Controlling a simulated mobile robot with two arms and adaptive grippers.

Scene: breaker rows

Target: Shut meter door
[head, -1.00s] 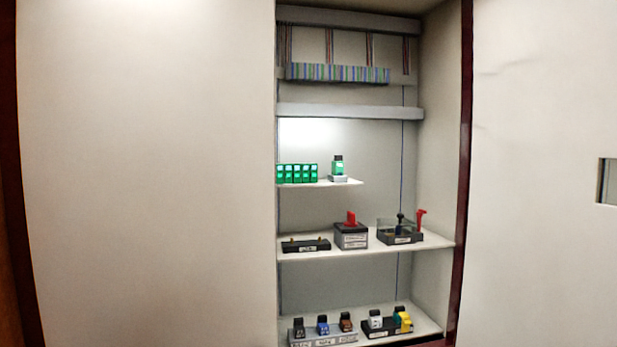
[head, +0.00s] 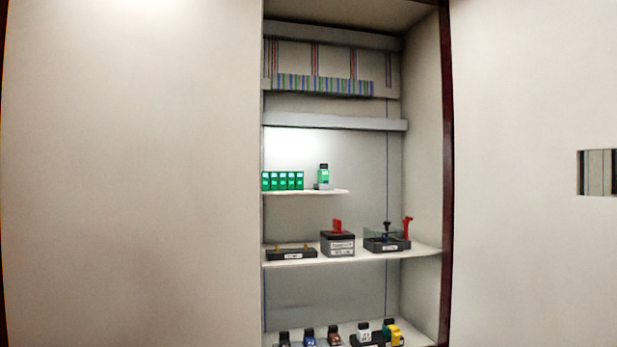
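A wide pale door panel (head: 130,180) fills the left side of the head view and covers the left part of the cabinet. A second pale panel (head: 520,260) fills the right side. It has a small rectangular window (head: 598,172) near the picture's right edge, with vertical strips inside. I cannot tell which panel is the meter door. Between them the cabinet interior stands open, with a dark red frame post (head: 447,180) on its right. Neither of my grippers is in view.
Inside, a small shelf holds green blocks (head: 282,181) and a green device (head: 323,175). A middle shelf (head: 425,249) carries a red-handled box (head: 338,243) and a clear-covered switch (head: 387,240). Several small breakers stand on the bottom shelf. Wiring and grey rails run above.

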